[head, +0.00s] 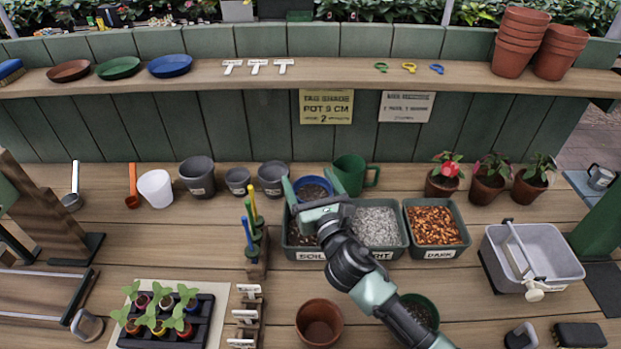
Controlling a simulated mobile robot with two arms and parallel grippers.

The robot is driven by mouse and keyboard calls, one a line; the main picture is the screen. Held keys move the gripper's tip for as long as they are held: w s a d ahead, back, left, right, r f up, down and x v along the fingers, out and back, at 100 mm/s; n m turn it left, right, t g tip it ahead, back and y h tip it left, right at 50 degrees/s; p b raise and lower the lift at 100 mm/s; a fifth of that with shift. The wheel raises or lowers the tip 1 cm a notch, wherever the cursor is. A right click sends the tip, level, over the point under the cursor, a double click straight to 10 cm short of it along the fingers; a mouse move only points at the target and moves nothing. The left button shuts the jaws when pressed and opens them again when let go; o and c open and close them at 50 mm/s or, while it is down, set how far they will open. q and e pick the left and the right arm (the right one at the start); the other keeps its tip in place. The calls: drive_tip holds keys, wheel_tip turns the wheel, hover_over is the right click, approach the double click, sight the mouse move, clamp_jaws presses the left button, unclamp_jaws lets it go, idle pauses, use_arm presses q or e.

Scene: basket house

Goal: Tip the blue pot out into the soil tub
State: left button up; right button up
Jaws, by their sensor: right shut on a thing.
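The blue pot (312,180) is held over the back of the soil tub (299,254). Its round mouth faces up and dark soil shows inside. It looks upright or nearly so; its lower part is hidden. My right gripper (313,193) is shut on the blue pot, one finger on each side. The soil tub is a green box labelled SOIL at the left of a row of tubs. Dark soil shows in it, and my gripper and wrist hide part of it. My left gripper is not in view.
A grey gravel tub (402,252) and an orange-brown bark tub (437,252) stand to the right. A wooden stand (257,262) with coloured sticks is left of the soil tub.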

sight(304, 197)
drive_tip(key=m+p, duration=0.1)
drive_tip(key=p, duration=0.1)
drive_tip(key=m+g+p, duration=0.1)
drive_tip(key=m, duration=0.1)
drive_tip(key=m+g+p, duration=0.1)
drive_tip(key=p, duration=0.1)
drive_tip(key=shift+a+r+p, duration=0.15)
drive_tip(key=shift+r+p, duration=0.1)
drive_tip(key=shift+p, duration=0.1)
drive_tip(key=f+m+g, duration=0.1)
drive_tip(key=f+m, duration=0.1)
drive_tip(key=f+m+g+y+b, duration=0.1)
drive_tip(key=f+m+g, duration=0.1)
drive_tip(key=f, duration=0.1)
drive_tip(key=shift+s+a+f+m, duration=0.15)
drive_tip(key=shift+s+a+m, duration=0.05)
drive_tip(key=shift+m, duration=0.2)
drive_tip(key=shift+r+m+g+y+p, duration=0.3)
drive_tip(key=shift+m+g+p, duration=0.1)
drive_tip(key=shift+f+m+g, duration=0.25)
drive_tip(key=shift+m+g, duration=0.25)
drive_tip(key=m+y+b, duration=0.1)
drive_tip(key=m+g+y+b, duration=0.1)
drive_tip(key=b, duration=0.1)
drive_tip(key=shift+s+a+f, duration=0.15)
drive_tip(key=shift+s+f, duration=0.05)
drive_tip(key=shift+f, duration=0.05)
drive_tip(key=shift+s+a+r+m+g+b, duration=0.1)
drive_tip(key=shift+a+r+m+g+b, duration=0.1)
drive_tip(key=shift+m+g+b, duration=0.25)
